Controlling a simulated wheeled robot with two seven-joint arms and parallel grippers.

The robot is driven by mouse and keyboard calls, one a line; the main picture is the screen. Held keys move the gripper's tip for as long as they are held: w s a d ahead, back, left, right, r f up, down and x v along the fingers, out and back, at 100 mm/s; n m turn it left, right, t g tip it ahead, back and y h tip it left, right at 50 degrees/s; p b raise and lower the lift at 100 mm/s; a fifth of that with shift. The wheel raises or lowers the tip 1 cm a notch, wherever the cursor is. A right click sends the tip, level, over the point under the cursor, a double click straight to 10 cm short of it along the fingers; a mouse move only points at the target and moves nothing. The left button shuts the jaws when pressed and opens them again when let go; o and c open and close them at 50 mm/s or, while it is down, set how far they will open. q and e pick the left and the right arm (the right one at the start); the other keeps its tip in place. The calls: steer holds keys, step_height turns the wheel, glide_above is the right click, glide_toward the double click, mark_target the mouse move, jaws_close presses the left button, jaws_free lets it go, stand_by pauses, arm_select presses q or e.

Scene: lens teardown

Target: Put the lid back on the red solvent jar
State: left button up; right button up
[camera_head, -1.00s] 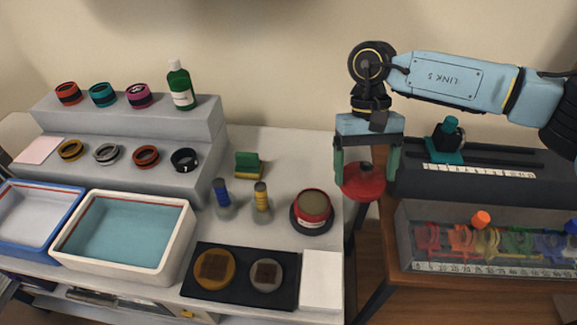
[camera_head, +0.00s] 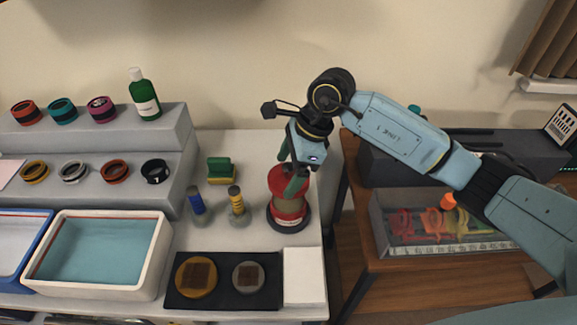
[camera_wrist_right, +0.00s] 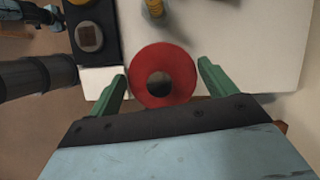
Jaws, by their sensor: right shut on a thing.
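The red solvent jar (camera_head: 288,217) stands on the grey bench near its right edge, with a dark base and a pale label. My right gripper (camera_head: 290,175) is above it, shut on the round red lid (camera_head: 287,180). In the head view the lid overlaps the jar's top, so the mouth is hidden; I cannot tell whether they touch. In the right wrist view the lid (camera_wrist_right: 148,90) shows as a red disc with a dark centre between the green fingers (camera_wrist_right: 163,85), hiding the jar.
A black mat (camera_head: 222,297) and white pad (camera_head: 304,275) lie in front. A wooden table (camera_head: 350,270) stands right.

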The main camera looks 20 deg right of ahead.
steer(key=shift+f+b, duration=1.2)
steer(key=shift+f, duration=0.9)
steer(key=shift+f+b, duration=0.3)
steer(key=shift+f, duration=0.05)
steer(key=shift+f+b, duration=0.6)
steer(key=shift+f, duration=0.1)
arm_select(q)
steer(key=a+f, duration=0.1)
steer(key=f, duration=0.1)
steer(key=a+f, duration=0.2)
steer(key=shift+a+f, duration=0.1)
steer(key=shift+a, duration=0.15)
steer(key=shift+d, duration=0.1)
steer(key=shift+w+d+f, duration=0.15)
steer(key=shift+w+d, duration=0.05)
steer(key=shift+d, duration=0.35)
steer(key=shift+s+a+f+b, duration=0.15)
steer(key=shift+a+b, duration=0.15)
steer(key=shift+a, duration=0.1)
